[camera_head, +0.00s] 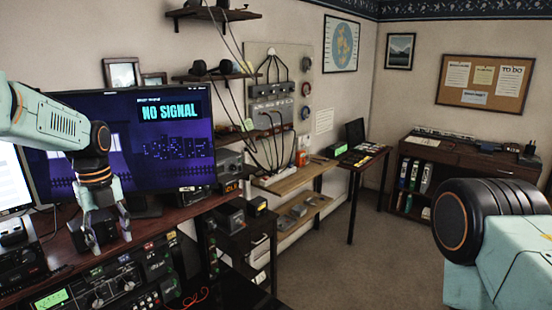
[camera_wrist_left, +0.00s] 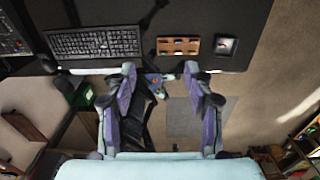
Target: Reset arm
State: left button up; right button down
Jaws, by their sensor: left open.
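My left gripper (camera_head: 108,232) hangs pointing down in front of the large monitor (camera_head: 150,165), which reads "NO SIGNAL". In the left wrist view the two fingers (camera_wrist_left: 159,72) are spread apart with nothing held between them. A dark object shows behind and between the fingers in the head view; I cannot tell what it is. Radio equipment with knobs and a lit green display (camera_head: 105,285) sits below the gripper, apart from it. A teal and black part of my right arm shows at the right edge; its gripper is out of view.
The wrist view shows a keyboard (camera_wrist_left: 92,42) and a brown block (camera_wrist_left: 178,45) on a dark desk. In the head view, shelves with devices line the wall, and a cork board (camera_head: 484,84) hangs above a cabinet (camera_head: 455,160). The carpeted floor in the middle is clear.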

pick_arm(q)
jog(key=s+d+f+n, duration=0.5)
jog(key=s+f+n, duration=0.15)
jog(key=f, duration=0.55)
jog(key=s+d+f+n, duration=0.45)
jog(key=s+f, duration=0.25)
jog(key=f, duration=0.5)
jog(key=s+d+f+n, duration=0.25)
jog(key=s+n, duration=0.55)
jog(key=s, duration=0.6)
jog(key=s+d+f+n, duration=0.1)
jog(key=s+f+n, duration=0.2)
jog(key=s+n, duration=0.8)
notch_tip(320, 180, down, 24)
jog(key=s+m+b, duration=0.1)
jog(key=m+b, duration=0.2)
jog(key=b, duration=2.1)
jog(key=shift+s+r, duration=0.15)
jog(key=shift+s, duration=0.25)
pick_arm(e)
notch_tip(320, 180, down, 24)
jog(key=shift+a+f, duration=0.1)
pick_arm(q)
jog(key=shift+s, duration=0.1)
pick_arm(e)
jog(key=shift+s, duration=0.15)
